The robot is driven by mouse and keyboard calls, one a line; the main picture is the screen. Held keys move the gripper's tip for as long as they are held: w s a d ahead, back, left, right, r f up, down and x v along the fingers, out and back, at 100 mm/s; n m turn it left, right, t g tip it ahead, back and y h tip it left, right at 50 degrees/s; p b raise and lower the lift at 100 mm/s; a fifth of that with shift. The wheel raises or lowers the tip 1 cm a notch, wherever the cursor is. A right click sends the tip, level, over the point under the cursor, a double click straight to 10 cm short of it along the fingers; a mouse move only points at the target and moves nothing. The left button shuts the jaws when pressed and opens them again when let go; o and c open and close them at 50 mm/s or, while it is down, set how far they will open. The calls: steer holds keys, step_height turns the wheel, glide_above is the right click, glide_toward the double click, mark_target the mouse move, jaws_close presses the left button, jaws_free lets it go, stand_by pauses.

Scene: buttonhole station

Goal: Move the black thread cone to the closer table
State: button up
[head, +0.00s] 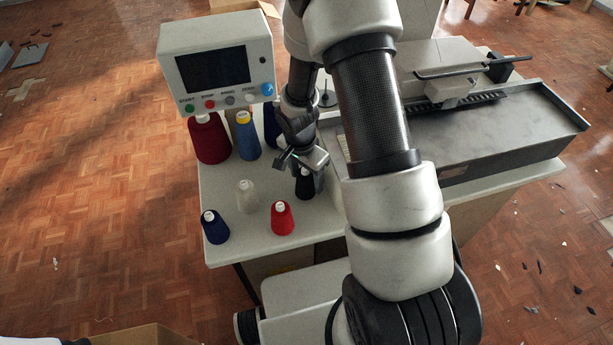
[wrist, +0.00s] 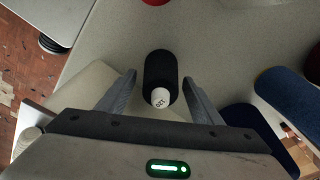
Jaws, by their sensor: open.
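The black thread cone (head: 304,187) stands on the pale table (head: 225,183) beside the sewing machine, partly hidden by my gripper in the head view. My gripper (head: 303,166) is over it, pointing down. In the wrist view the black cone (wrist: 160,72) with its white top lies between the two spread fingers of my gripper (wrist: 159,79). A gap shows on each side, so the fingers appear not to touch it. I cannot tell which surface is the closer table.
A red cone (head: 282,218), a white cone (head: 246,196) and a navy cone (head: 215,227) stand nearby. A dark red cone (head: 209,140) and a blue cone (head: 247,136) stand behind, under the control panel (head: 214,70). The machine bed (head: 480,135) is at right.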

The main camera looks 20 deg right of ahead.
steer(key=r, duration=0.8)
steer(key=a+r, duration=0.1)
steer(key=r, duration=0.3)
steer(key=shift+s+a+r, duration=0.1)
steer(key=shift+s+r, duration=0.05)
steer(key=shift+s, duration=0.25)
step_height(320, 180, up, 9)
steer(key=n+t, duration=0.1)
steer(key=n, duration=0.1)
glide_above(307, 185)
steer(key=s+r+n+t, duration=0.2)
steer(key=s+r+n, duration=0.2)
steer(key=s+r, duration=0.5)
steer(key=s+r+n+t+y, duration=0.1)
steer(key=s+r+n, duration=0.4)
steer(key=s+r, duration=0.2)
steer(key=shift+a+r+t, duration=0.25)
steer(key=shift+r+t, duration=0.05)
steer(key=shift+t, duration=0.1)
